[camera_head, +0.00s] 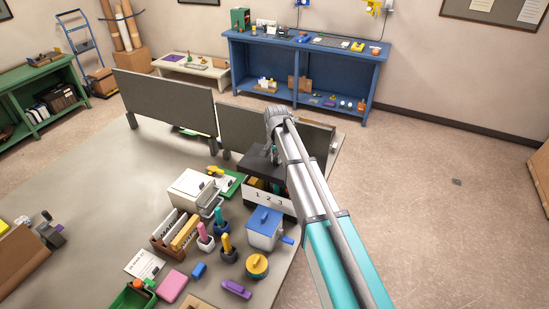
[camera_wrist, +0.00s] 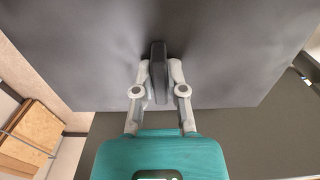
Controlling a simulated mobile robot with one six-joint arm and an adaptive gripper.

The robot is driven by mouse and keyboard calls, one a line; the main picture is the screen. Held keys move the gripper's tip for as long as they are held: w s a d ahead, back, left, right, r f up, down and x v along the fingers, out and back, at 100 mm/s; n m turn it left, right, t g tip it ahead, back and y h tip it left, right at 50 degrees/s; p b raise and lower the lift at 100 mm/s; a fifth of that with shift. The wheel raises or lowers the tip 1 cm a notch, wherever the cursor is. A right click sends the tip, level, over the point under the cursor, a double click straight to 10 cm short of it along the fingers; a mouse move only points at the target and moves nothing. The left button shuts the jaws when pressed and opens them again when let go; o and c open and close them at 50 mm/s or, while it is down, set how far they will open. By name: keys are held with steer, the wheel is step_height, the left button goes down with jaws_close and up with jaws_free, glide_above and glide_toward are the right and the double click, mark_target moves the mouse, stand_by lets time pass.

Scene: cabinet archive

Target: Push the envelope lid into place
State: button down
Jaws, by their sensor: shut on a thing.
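A dark grey lid (camera_head: 256,163) shows in the head view on top of a box with a white front marked 1 2 3 (camera_head: 268,199). In the wrist view the dark lid (camera_wrist: 235,55) fills the upper part, with a dark upright handle (camera_wrist: 158,72) on it. My gripper (camera_wrist: 159,75) is shut on that handle, one finger on each side. In the head view my gripper (camera_head: 274,158) is at the lid, partly hidden by my wrist and arm. Colourful items show in the box below the lid. I cannot tell whether the lid is fully seated.
A white box (camera_head: 190,190), a wooden file holder (camera_head: 176,232), a blue and white container (camera_head: 263,230) and several pen cups crowd the table (camera_head: 95,205) nearby. A grey divider panel (camera_head: 247,133) stands behind the lid. The left-middle tabletop is clear.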

steer(key=shift+s+f, duration=0.1)
steer(key=shift+f+b, duration=2.8)
steer(key=shift+b, duration=0.1)
steer(key=shift+f, duration=0.1)
steer(key=shift+a+f+b, duration=0.1)
steer(key=shift+f+b, duration=1.9)
steer(key=shift+b, duration=0.1)
stand_by(0.3)
steer(key=c, duration=0.6)
jaws_free()
steer(key=shift+r, duration=0.2)
steer(key=shift+r+p, duration=2.35)
steer(key=shift+p, duration=0.15)
